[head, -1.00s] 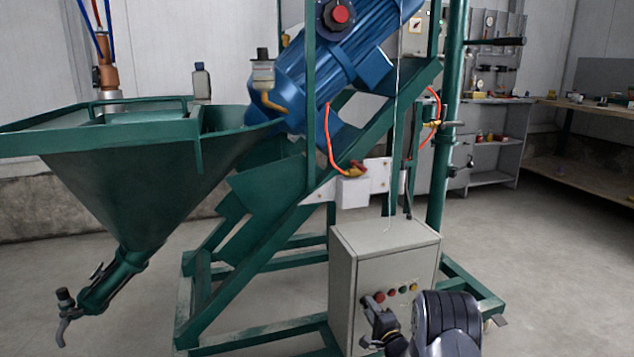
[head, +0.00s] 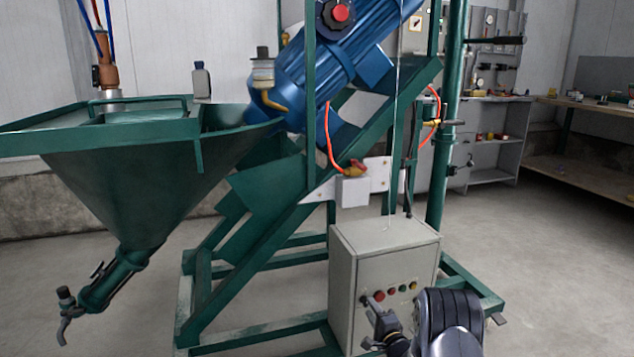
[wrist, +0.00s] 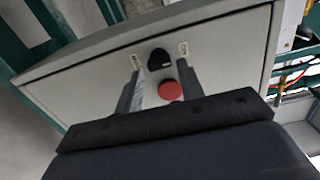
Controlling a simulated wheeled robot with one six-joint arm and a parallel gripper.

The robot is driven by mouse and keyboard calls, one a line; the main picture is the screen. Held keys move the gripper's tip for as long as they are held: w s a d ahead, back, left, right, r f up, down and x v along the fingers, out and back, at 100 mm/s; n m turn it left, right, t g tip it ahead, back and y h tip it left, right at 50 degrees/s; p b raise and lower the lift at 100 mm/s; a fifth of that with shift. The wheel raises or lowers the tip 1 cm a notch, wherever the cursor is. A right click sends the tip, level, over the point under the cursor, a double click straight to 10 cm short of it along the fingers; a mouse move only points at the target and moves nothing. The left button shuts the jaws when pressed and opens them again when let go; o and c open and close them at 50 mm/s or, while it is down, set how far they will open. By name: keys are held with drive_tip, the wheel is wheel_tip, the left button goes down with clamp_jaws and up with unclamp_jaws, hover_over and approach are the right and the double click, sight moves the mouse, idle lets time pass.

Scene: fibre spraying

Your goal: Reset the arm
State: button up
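A grey control box (head: 385,255) stands on the floor in the middle of the head view. Its front panel has a row of red, dark and yellow buttons. My gripper (head: 368,303) is at the left part of this panel, with my dark wrist in front. In the wrist view my gripper (wrist: 158,76) points at the panel, its two fingers apart and nothing held. A red button (wrist: 170,90) shows between the fingers, and a black knob (wrist: 160,58) lies just beyond. I cannot tell whether the fingertips touch the panel.
A green frame (head: 262,265) carries a blue motor (head: 345,60) above the box. A green hopper (head: 130,190) with a spout is on the left. A shelf unit (head: 497,145) and a workbench (head: 590,110) stand at the back right. The floor at right is clear.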

drive_tip(key=shift+x, duration=0.95)
drive_tip(key=shift+s+d+r+n+p, duration=0.1)
drive_tip(key=shift+s+n+p, duration=0.45)
drive_tip(key=shift+n, duration=2.5)
drive_tip(key=shift+s+d+n+p, duration=0.15)
drive_tip(key=shift+s+n+p, duration=0.4)
drive_tip(key=shift+n, duration=2.45)
drive_tip(key=shift+s+d+r+n+p, duration=0.1)
drive_tip(key=shift+s+n+p, duration=0.4)
drive_tip(key=shift+n, duration=2.55)
drive_tip(key=shift+w, duration=0.1)
